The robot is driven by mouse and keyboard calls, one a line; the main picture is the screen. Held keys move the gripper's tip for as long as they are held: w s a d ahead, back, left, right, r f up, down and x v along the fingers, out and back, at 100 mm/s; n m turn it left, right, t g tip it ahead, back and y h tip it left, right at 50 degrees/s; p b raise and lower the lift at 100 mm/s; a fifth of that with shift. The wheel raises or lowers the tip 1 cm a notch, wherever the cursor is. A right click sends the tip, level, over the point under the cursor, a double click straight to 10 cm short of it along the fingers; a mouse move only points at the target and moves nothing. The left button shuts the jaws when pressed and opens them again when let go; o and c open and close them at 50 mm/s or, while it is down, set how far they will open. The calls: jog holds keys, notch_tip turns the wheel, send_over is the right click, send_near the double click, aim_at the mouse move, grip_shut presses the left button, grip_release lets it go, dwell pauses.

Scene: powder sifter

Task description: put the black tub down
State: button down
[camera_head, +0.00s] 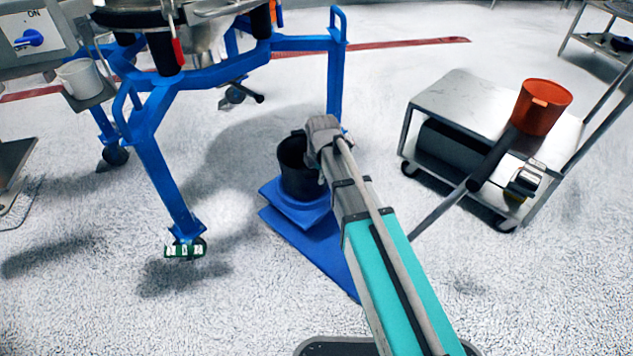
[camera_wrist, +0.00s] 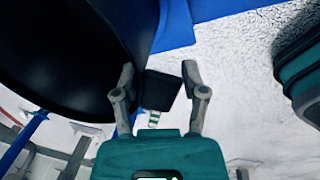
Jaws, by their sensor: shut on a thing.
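The black tub (camera_head: 296,172) stands upright at the end of my arm, over a blue stepped platform (camera_head: 305,240) on the floor. Its right side is hidden behind my wrist in the head view. In the wrist view the tub (camera_wrist: 60,55) fills the upper left, and a black tab on its side lies between my fingers. My gripper (camera_wrist: 160,85) is shut on this tab. Blue surface (camera_wrist: 175,25) shows close beside the tub. I cannot tell whether the tub's base touches the platform.
A blue-legged frame (camera_head: 160,150) stands to the left, one leg near the platform. A metal cart (camera_head: 465,95) with an orange tub (camera_head: 541,105) stands at the right. A white cup (camera_head: 80,78) sits at the upper left. The floor left of the platform is clear.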

jog(key=shift+w+a+f+b, duration=0.1)
jog(key=shift+w+f+b, duration=0.1)
jog(key=shift+f+b, duration=0.85)
jog(key=shift+w+a+f+b, duration=0.1)
jog(key=shift+w+f+b, duration=0.1)
jog(key=shift+f+b, duration=0.8)
jog(key=shift+c, duration=0.7)
grip_release()
jog(key=shift+r, duration=0.2)
jog(key=r+p, duration=0.4)
jog(key=s+r+p, duration=0.1)
jog(key=r+p, duration=0.2)
jog(key=p, duration=0.1)
jog(key=d+r+p, duration=0.1)
jog(key=r+p, duration=0.3)
jog(key=shift+s+r, duration=0.25)
jog(key=shift+r, duration=0.05)
jog(key=shift+s+d, duration=0.1)
